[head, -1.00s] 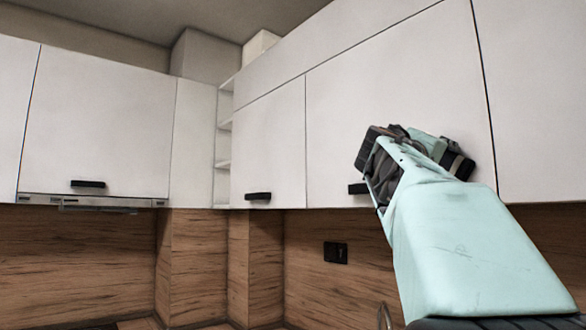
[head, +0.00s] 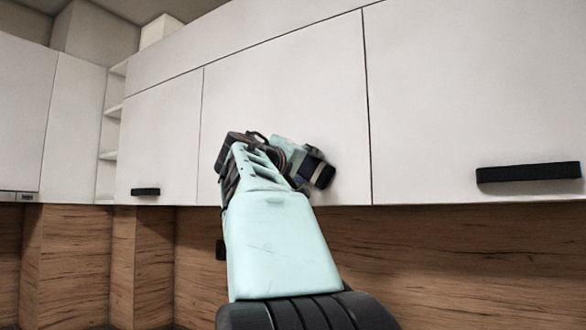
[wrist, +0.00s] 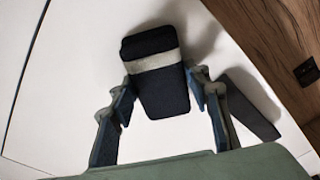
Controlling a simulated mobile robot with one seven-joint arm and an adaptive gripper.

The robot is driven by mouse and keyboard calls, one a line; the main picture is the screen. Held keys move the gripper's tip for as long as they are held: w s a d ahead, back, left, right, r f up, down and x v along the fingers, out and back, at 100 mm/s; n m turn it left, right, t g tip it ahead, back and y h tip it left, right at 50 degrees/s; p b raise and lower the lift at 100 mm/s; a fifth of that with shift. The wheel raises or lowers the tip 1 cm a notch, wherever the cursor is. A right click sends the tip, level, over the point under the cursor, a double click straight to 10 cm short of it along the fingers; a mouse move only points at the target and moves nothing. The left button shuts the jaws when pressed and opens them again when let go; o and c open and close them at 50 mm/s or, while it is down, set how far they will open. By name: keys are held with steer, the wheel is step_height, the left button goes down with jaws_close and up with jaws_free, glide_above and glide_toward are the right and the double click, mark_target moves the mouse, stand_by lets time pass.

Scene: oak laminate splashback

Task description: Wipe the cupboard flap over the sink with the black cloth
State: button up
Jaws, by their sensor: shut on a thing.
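The black cloth (wrist: 152,98), a dark folded pad with a pale grey band, is between the fingers of my gripper (wrist: 161,82) in the wrist view. My gripper is shut on it. The white cupboard flap (wrist: 75,80) fills the background behind the cloth; a shadow lies beside the cloth, and I cannot tell if they touch. The flap's dark handle (wrist: 250,104) is right of the fingers. In the head view, my gripper (head: 236,150) is in front of the flap's lower part (head: 290,90), which hides the handle. The sink is out of view.
Neighbouring white cupboards flank the flap, with black handles at left (head: 145,191) and right (head: 528,173). Open corner shelves (head: 108,140) are further left. The oak splashback (head: 430,255) runs below, with a black socket (wrist: 306,72). The flap's upper area is clear.

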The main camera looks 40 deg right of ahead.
steer(key=b+v, duration=0.2)
steer(key=v, duration=0.4)
steer(key=shift+w+a+r, duration=0.15)
steer(key=shift+w+r, duration=0.05)
steer(key=shift+w, duration=0.05)
steer(key=shift+b, duration=0.3)
steer(key=shift+b+v, duration=0.45)
steer(key=shift+v, duration=1.05)
steer(key=shift+w+r, duration=0.1)
steer(key=shift+w, duration=0.05)
